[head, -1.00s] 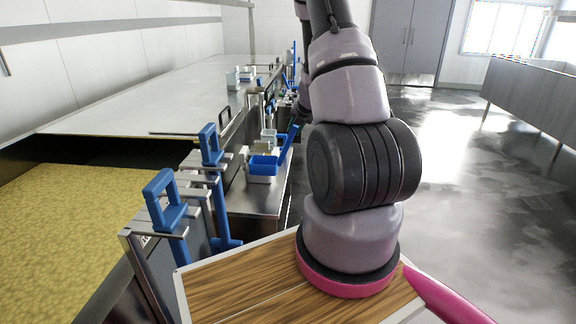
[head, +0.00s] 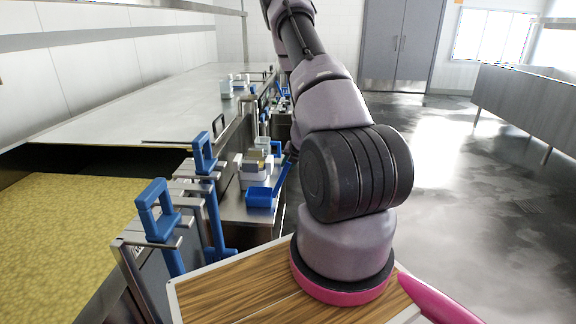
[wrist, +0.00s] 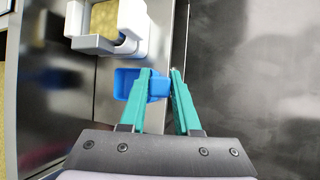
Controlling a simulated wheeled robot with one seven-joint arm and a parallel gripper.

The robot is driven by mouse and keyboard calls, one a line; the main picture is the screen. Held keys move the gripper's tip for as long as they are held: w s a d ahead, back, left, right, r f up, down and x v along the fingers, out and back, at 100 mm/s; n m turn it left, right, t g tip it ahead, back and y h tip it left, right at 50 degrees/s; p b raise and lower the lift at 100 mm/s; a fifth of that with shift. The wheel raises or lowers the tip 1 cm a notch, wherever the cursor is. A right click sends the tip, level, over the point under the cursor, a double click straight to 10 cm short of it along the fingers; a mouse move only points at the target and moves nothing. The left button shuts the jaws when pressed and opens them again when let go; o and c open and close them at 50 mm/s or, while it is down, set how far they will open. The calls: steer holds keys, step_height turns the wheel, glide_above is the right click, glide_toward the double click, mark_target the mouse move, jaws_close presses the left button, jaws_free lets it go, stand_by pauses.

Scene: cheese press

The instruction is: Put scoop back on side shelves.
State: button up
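The blue scoop (head: 260,196) shows in the head view at the front edge of the steel side shelf (head: 243,214), beside my arm, its handle slanting up and right. In the wrist view the scoop (wrist: 128,84) has its open, box-like bowl left of my gripper (wrist: 161,72). My gripper is hidden in the head view. Whether the scoop touches the shelf I cannot tell.
A white container with yellowish contents (wrist: 103,22) stands close beside the scoop. Blue-handled tools (head: 157,212) hang on the vat's near rim. The yellow-filled vat (head: 60,235) lies left. Open floor (wrist: 252,75) lies right of the shelf edge.

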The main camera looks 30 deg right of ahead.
steer(key=shift+o, duration=1.2)
steer(key=v, duration=1.2)
steer(key=s+a+r+n+y, duration=0.2)
steer(key=a+r+n+y, duration=0.1)
steer(key=a+r+n, duration=0.8)
steer(key=s+a+r+n+y, duration=0.2)
steer(key=a+r+n+y, duration=0.1)
steer(key=a+r+n, duration=0.85)
steer(key=s+r+n+h, duration=0.2)
steer(key=s+r+n, duration=0.4)
steer(key=s+n, duration=0.2)
steer(key=s+a+r+n+h, duration=0.1)
steer(key=s+r+n, duration=0.4)
steer(key=s+n, duration=0.4)
steer(key=shift+s+a+r+h, duration=0.25)
steer(key=shift+s+r+h, duration=0.15)
steer(key=shift+s, duration=0.75)
